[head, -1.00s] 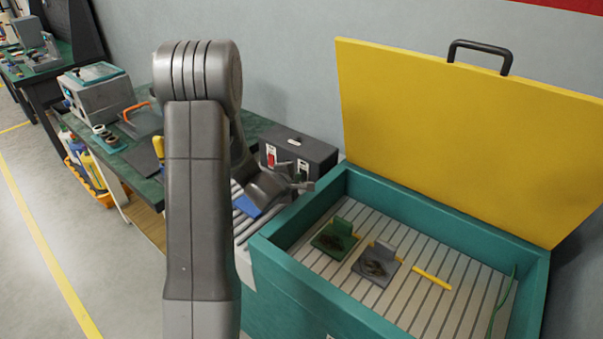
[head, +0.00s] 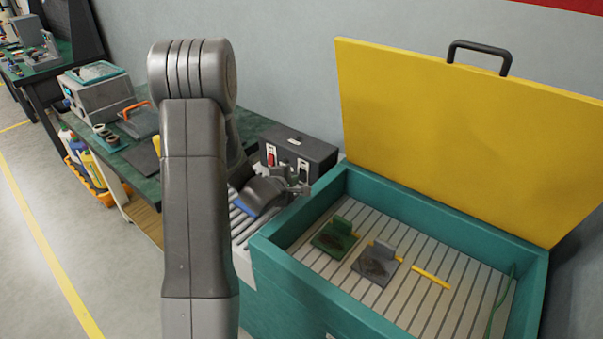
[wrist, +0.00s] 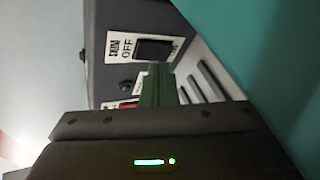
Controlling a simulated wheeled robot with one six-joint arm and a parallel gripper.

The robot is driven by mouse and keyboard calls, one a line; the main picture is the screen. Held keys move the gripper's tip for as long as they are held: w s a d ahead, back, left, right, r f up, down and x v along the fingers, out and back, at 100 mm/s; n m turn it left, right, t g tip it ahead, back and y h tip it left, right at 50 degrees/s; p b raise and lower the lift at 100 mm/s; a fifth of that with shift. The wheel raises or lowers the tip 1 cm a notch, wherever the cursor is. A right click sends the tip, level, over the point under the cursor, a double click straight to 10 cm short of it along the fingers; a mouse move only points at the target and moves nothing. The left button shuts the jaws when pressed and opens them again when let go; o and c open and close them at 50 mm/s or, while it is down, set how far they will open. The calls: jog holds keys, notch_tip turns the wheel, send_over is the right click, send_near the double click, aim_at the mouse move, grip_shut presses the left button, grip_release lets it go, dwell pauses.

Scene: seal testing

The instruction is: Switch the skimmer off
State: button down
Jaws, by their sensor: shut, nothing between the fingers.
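The dark switch box (head: 297,150) stands at the back of the bench, left of the yellow lid. It carries a red switch on its left and a black switch (head: 303,167) on its right. In the wrist view the black skimmer rocker (wrist: 154,49) sits on a white plate with lettering like "SKIM" and "OFF". My gripper (wrist: 158,70) is shut and empty. Its green fingers point at the box face, just below the rocker in the picture. I cannot tell whether they touch it. The rocker's tilt is unclear.
The teal tank (head: 395,213) with its raised yellow lid (head: 460,130) stands close on the right. It holds a green and a grey block on slats. A red switch (wrist: 128,103) is partly hidden beside my fingers. Tools and a grey machine lie farther left.

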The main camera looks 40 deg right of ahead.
jog(key=shift+s+a+f, duration=0.1)
jog(key=shift+s+a, duration=0.1)
jog(key=shift+a, duration=0.55)
jog(key=shift+s+a+f, duration=0.1)
jog(key=shift+s+a, duration=0.15)
jog(key=shift+a, duration=0.55)
jog(key=shift+s+a+f, duration=0.1)
jog(key=shift+s+a, duration=0.1)
jog(key=shift+a, duration=0.55)
jog(key=shift+w+d+r, duration=0.1)
jog(key=shift+w+d, duration=0.1)
jog(key=shift+d, duration=0.6)
jog(key=shift+w+d, duration=0.1)
jog(key=shift+d, duration=0.15)
jog(key=shift+b, duration=1.1)
jog(key=shift+d+b, duration=0.15)
jog(key=shift+b, duration=0.75)
jog(key=a+p, duration=0.1)
jog(key=a, duration=0.1)
jog(key=s+a, duration=0.1)
jog(key=a, duration=0.2)
jog(key=shift+s+a+f+p, duration=0.1)
jog(key=shift+s+f+p, duration=0.1)
jog(key=shift+p, duration=0.15)
jog(key=shift+s+a+f, duration=0.1)
jog(key=shift+s+a, duration=0.05)
jog(key=shift+a, duration=0.3)
